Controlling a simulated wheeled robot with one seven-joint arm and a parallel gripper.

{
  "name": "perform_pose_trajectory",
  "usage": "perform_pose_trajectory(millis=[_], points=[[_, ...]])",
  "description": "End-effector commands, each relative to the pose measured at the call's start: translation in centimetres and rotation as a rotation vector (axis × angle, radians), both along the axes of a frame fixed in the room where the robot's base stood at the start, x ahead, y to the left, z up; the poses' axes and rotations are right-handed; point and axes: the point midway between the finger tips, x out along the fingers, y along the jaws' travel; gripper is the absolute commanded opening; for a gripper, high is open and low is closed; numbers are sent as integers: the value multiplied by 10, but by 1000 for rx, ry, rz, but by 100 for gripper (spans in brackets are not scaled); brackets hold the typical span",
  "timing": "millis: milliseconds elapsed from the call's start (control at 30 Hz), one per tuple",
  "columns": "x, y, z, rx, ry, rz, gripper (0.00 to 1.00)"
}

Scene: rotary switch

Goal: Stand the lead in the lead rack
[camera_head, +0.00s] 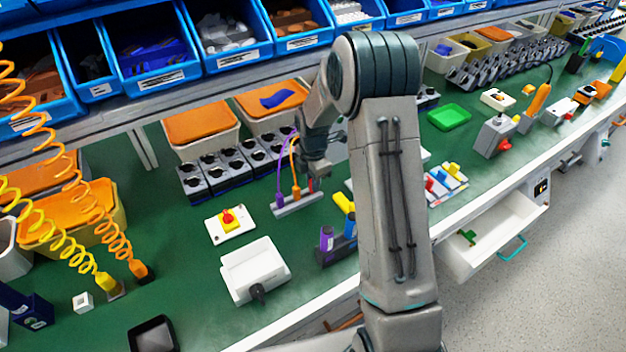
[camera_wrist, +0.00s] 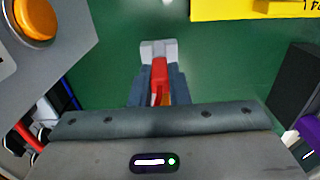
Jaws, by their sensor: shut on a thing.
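The lead rack (camera_head: 297,204) is a low grey bar on the green bench in the head view. A purple lead (camera_head: 279,172) and an orange lead (camera_head: 295,178) stand upright in it. My gripper (camera_head: 314,181) is over the right end of the rack. In the wrist view my gripper (camera_wrist: 158,80) is shut on a red lead (camera_wrist: 159,72), whose red body shows between the fingers. A bit of red also shows below my gripper in the head view. The lead's lower end is hidden, so I cannot tell whether it touches the rack.
Black socket blocks (camera_head: 232,168) stand behind the rack. A white plate with a red-and-yellow knob (camera_head: 229,222) and a white box (camera_head: 254,270) lie in front, left. In the wrist view a grey panel with an orange button (camera_wrist: 36,17) is close on the left.

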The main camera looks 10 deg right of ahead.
Motion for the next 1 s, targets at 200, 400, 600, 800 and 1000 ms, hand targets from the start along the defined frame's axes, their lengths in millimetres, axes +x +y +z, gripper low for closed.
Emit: perform_pose_trajectory(millis=[200,400,600,800,1000], points=[[0,0,0,0,0,0,41],[0,0,2,0,0,0,41],[1,0,25,1,-5,0,41],[1,0,71,0,-6,-1,41],[1,0,112,0,-3,-1,41]])
